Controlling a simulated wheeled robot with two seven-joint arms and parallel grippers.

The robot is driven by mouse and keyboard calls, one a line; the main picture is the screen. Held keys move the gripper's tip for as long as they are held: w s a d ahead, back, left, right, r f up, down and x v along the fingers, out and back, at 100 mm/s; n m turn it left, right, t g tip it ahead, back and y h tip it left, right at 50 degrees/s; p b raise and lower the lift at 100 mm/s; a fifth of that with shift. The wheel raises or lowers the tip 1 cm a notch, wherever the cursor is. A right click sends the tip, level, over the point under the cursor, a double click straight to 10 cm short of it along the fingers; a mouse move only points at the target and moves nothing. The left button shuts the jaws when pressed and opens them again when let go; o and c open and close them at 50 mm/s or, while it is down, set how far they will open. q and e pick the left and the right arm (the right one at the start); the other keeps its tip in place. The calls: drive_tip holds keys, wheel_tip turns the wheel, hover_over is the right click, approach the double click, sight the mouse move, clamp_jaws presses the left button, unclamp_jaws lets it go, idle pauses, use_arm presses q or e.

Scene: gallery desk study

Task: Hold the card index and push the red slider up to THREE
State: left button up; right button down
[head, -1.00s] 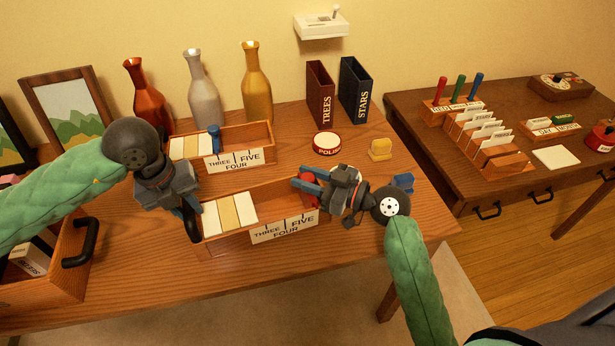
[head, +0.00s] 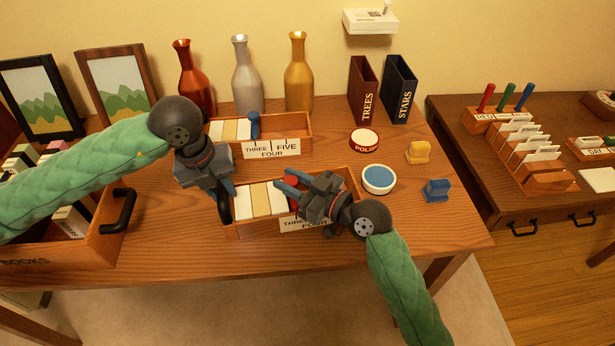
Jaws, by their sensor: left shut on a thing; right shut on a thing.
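The front card index (head: 335,181) is an open wooden box with white and tan cards at its left end and a number label (head: 290,224) on its front. THREE is readable there; the rest is largely covered by my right gripper. My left gripper (head: 224,205) is shut on the box's left end.
A second card index (head: 297,125) with a blue slider (head: 254,125) stands behind. A blue-filled bowl (head: 378,179), red tin (head: 364,140), and yellow (head: 418,152) and blue (head: 436,190) blocks are to the right.

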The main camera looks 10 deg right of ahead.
drive_tip(key=c, duration=1.1)
unclamp_jaws()
drive_tip(key=shift+s+d, duration=0.1)
drive_tip(key=shift+v, duration=5.85)
use_arm(q)
drive_tip(key=o, duration=1)
drive_tip(key=shift+r, duration=0.15)
